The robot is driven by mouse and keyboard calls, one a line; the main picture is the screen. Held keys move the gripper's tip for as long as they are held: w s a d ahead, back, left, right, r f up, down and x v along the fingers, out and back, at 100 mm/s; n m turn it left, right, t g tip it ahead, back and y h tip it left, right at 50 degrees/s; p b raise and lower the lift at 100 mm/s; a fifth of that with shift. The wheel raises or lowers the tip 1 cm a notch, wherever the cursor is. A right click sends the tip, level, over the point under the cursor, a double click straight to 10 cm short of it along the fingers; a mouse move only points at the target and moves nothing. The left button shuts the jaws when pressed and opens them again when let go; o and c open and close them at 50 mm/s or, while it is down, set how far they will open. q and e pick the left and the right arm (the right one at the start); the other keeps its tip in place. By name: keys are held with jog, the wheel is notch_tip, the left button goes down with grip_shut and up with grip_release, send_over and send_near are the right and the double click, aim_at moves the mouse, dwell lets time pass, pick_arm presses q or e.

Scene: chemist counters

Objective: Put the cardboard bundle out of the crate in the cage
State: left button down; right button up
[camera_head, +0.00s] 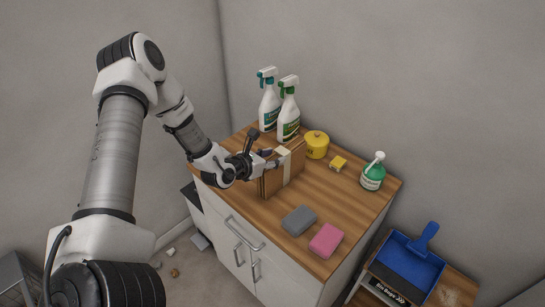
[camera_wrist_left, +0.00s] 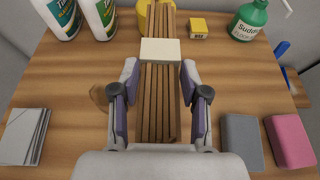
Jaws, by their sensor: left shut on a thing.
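The cardboard bundle (camera_head: 286,176) is a stack of brown sheets on edge with a cream band around it, at the left part of the wooden counter top. My left gripper (camera_head: 275,160) is shut on it from the two sides. In the left wrist view the bundle (camera_wrist_left: 158,105) runs lengthwise between the two fingers, with the cream band just beyond the fingertips. I cannot tell whether its lower edge touches the counter. My right gripper is not in view.
The counter (camera_head: 335,197) also bears two spray bottles (camera_head: 289,120), a yellow tin (camera_head: 316,146), a small yellow block (camera_head: 338,162), a green bottle (camera_head: 373,175), a grey sponge (camera_head: 299,220) and a pink sponge (camera_head: 326,240). A blue dustpan (camera_head: 408,258) lies lower right.

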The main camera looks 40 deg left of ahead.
pick_arm(q)
jog(key=shift+s+f, duration=0.1)
jog(key=c, duration=0.7)
grip_release()
jog(key=shift+s, duration=0.1)
jog(key=shift+o, duration=0.6)
